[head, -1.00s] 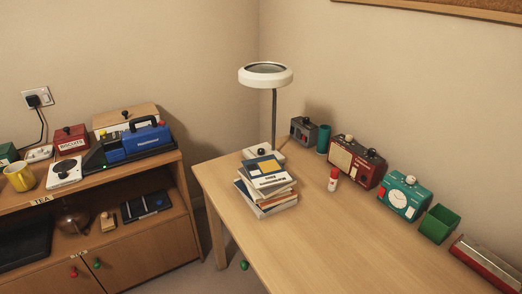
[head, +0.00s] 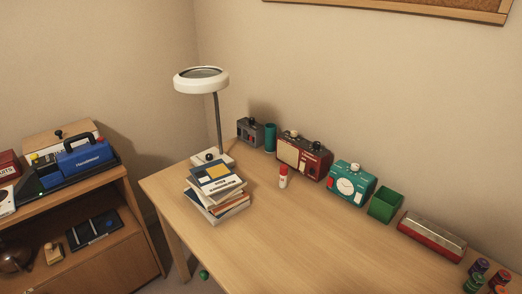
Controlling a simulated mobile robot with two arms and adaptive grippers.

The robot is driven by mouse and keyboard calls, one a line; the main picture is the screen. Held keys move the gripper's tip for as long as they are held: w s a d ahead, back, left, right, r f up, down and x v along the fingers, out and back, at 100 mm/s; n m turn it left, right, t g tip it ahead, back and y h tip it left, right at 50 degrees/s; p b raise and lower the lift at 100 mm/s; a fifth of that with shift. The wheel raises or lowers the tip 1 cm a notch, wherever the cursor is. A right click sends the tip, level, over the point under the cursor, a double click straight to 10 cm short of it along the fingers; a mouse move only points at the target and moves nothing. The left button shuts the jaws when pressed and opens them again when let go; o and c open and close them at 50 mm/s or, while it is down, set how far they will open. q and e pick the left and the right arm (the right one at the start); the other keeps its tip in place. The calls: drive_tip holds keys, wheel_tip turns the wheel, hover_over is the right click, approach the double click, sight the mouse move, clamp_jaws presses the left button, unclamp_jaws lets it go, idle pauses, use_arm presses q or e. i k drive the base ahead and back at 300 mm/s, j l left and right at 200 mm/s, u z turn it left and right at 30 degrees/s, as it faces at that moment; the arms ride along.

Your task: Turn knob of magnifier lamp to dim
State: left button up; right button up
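The magnifier lamp (head: 201,80) stands at the far left corner of the desk in the head view. It has a white ring head on a thin dark pole. Its white base (head: 226,158) sits behind a stack of books (head: 216,190), which hides part of it. A small dark round knob (head: 209,157) shows on the base, just above the books. I cannot tell its setting. Neither of my grippers is in view.
Along the wall stand a grey box (head: 248,131), a teal cylinder (head: 270,138), a red radio (head: 303,157), a teal clock device (head: 350,184), a green bin (head: 384,205) and a red-and-silver case (head: 432,236). A red-capped bottle (head: 283,177) stands mid-desk. The desk's front (head: 270,255) is clear.

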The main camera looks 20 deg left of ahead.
sight(209, 157)
drive_tip(key=j+z, duration=1.25)
drive_tip(key=k+j, duration=0.05)
drive_tip(key=j, duration=0.05)
